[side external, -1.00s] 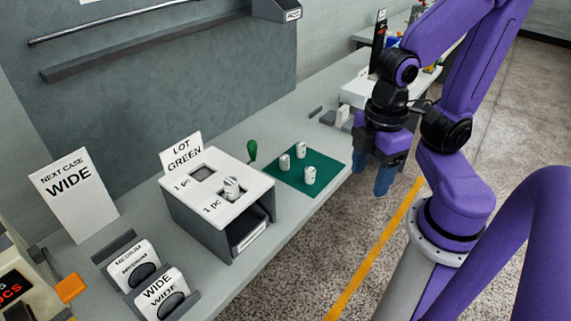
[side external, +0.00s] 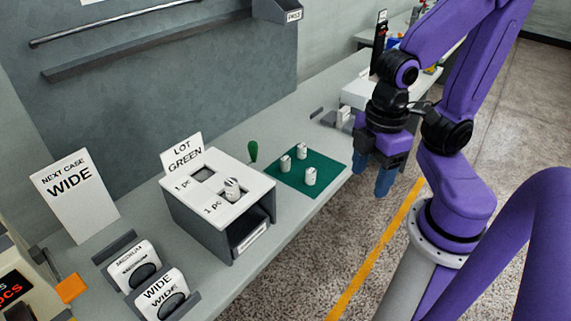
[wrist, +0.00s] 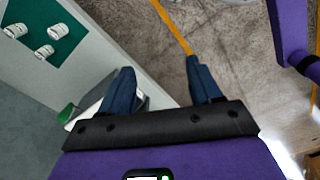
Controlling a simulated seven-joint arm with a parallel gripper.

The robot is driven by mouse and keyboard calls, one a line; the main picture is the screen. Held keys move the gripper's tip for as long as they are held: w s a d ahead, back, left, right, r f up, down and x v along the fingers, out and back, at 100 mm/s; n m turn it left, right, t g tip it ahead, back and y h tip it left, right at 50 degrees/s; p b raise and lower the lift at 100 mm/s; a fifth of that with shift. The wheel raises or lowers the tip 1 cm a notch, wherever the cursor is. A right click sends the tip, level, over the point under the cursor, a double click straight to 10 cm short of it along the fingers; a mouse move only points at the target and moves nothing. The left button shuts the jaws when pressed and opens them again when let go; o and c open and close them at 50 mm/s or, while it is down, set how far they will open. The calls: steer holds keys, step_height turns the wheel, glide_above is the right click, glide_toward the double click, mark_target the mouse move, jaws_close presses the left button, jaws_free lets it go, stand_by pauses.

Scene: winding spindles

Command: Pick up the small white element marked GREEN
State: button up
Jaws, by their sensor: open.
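Three small white elements stand on a green mat (side external: 322,187): a left one (side external: 285,164), a back one (side external: 301,151) and a front one (side external: 310,177). Their markings are too small to read. In the wrist view they appear at the upper left, on the mat's corner (wrist: 78,22). Another small white element (side external: 232,186) sits in an opening of the white-topped box (side external: 213,179) under a "LOT GREEN" sign (side external: 182,153). My gripper (side external: 372,177) is open and empty, to the right of the mat, over the floor beyond the bench edge. Its blue fingers (wrist: 160,82) show apart in the wrist view.
A green-topped object (side external: 253,150) stands behind the mat, near the box. A "NEXT CASE WIDE" sign (side external: 74,196) and holders marked MEDIUM (side external: 133,262) and WIDE (side external: 160,290) are at the left. The bench strip in front of the mat is clear.

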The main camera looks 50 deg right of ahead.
steer(key=w+d+f+n+t+h, duration=0.1)
steer(key=w+d+f+n+h, duration=0.1)
steer(key=w+d+f+h, duration=0.25)
steer(key=n+t+h, duration=0.3)
steer(key=n+t, duration=0.6)
steer(key=n, duration=0.6)
glide_toward(287, 160)
steer(key=x, duration=0.9)
steer(key=shift+w+d+f, duration=0.1)
steer(key=shift+w+f, duration=0.1)
steer(key=shift+w, duration=0.1)
steer(key=c, duration=1.1)
